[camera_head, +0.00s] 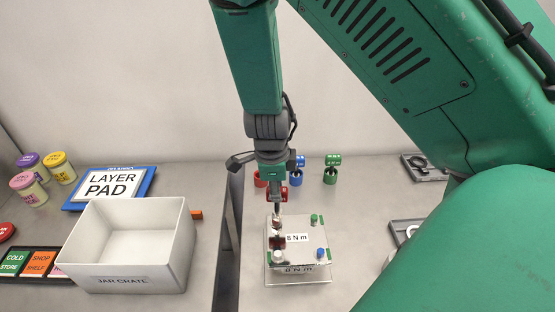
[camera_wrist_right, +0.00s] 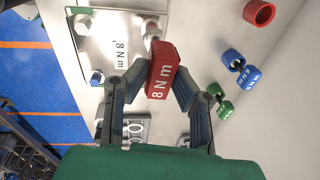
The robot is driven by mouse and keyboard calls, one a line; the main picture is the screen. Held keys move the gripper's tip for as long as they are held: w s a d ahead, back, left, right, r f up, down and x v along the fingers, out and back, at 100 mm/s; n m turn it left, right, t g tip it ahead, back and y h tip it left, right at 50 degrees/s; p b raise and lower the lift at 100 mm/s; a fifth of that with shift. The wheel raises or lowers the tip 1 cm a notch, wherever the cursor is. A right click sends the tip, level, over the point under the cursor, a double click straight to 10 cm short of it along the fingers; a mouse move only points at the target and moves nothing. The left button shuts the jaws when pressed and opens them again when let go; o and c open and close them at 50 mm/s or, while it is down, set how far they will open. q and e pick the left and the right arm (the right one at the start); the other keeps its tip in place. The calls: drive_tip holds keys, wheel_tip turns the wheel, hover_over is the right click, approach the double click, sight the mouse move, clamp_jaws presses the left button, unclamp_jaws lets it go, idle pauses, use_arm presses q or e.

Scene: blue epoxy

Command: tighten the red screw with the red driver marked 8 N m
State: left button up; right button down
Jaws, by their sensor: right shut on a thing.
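My right gripper (camera_head: 275,186) is shut on the red driver and holds it upright over the plate. The red driver (camera_head: 281,194) also shows in the right wrist view (camera_wrist_right: 162,72), marked 8 N m, between the two fingers. Its tip points down at the left part of a pale fixture plate (camera_head: 303,257) labelled 8 N m. A small dark red patch (camera_head: 279,242) on the plate may be the red screw; I cannot tell whether the tip touches it. Green and blue screw heads sit near other corners. My left gripper is not in view.
A red holder (camera_wrist_right: 259,12) stands empty behind the plate, beside the blue driver (camera_wrist_right: 234,61) and green driver (camera_wrist_right: 223,104). Grey trays lie at right.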

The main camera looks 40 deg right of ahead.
drive_tip(key=shift+a+f, duration=0.15)
drive_tip(key=shift+a, duration=0.4)
drive_tip(key=shift+d+r, duration=0.55)
drive_tip(key=shift+d, duration=0.1)
drive_tip(key=shift+a, duration=0.1)
drive_tip(key=shift+a+r, duration=0.15)
drive_tip(key=shift+a, duration=0.25)
drive_tip(key=shift+d, duration=0.15)
drive_tip(key=shift+d, duration=0.25)
